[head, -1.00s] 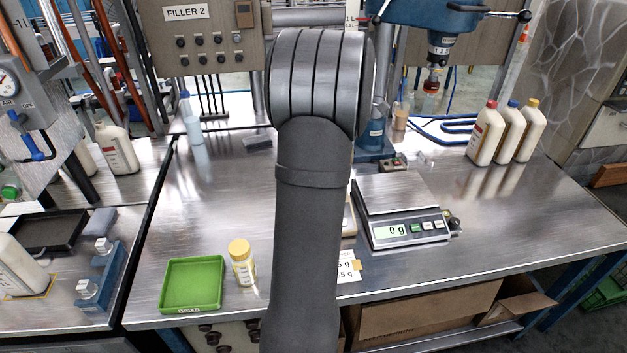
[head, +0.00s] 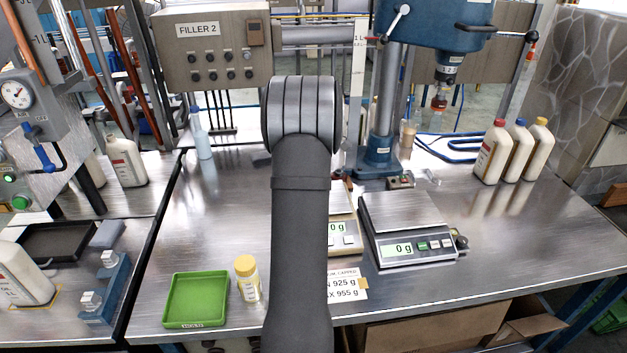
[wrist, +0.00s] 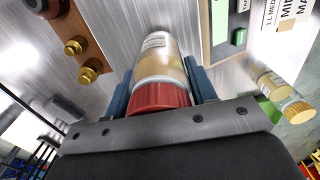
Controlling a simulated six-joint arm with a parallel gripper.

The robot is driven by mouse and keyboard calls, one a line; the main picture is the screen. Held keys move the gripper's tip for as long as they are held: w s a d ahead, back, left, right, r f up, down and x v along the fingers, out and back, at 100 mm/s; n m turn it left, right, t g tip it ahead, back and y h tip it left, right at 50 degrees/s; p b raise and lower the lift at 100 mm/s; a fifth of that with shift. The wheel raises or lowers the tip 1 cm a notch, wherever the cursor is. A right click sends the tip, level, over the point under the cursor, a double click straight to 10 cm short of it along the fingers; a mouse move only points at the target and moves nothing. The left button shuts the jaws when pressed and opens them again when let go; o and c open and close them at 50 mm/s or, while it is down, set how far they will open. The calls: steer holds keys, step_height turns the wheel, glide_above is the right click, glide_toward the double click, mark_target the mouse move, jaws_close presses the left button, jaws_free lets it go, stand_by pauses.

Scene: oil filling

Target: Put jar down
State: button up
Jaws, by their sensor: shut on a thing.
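In the wrist view my gripper (wrist: 163,92) is shut on a jar (wrist: 162,58) with a red lid, a white label and pale tan contents. Its blue fingers lie on either side of the jar, and the red lid is nearest the camera. Bare metal bench shows around the jar's far end; I cannot tell whether it touches the bench. In the head view my arm hides both my gripper and this jar. Another jar (head: 248,280), with a yellow lid, stands on the bench beside the green tray (head: 196,324); it also shows at the wrist view's right edge (wrist: 290,105).
A scale (head: 410,250) reading 0 g stands right of my arm, with a second scale (head: 345,236) partly hidden behind the arm. A printed card (head: 347,284) lies in front. Several capped bottles (head: 515,155) stand at the back right. In the wrist view, brass knobs (wrist: 88,75) are left of the jar.

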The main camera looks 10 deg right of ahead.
steer(key=shift+f, duration=0.65)
steer(key=shift+f, duration=0.1)
steer(key=o, duration=1.1)
step_height(320, 180, up, 12)
steer(key=shift+r, duration=0.1)
step_height(320, 180, down, 12)
steer(key=shift+f, duration=0.15)
steer(key=shift+r, duration=2.05)
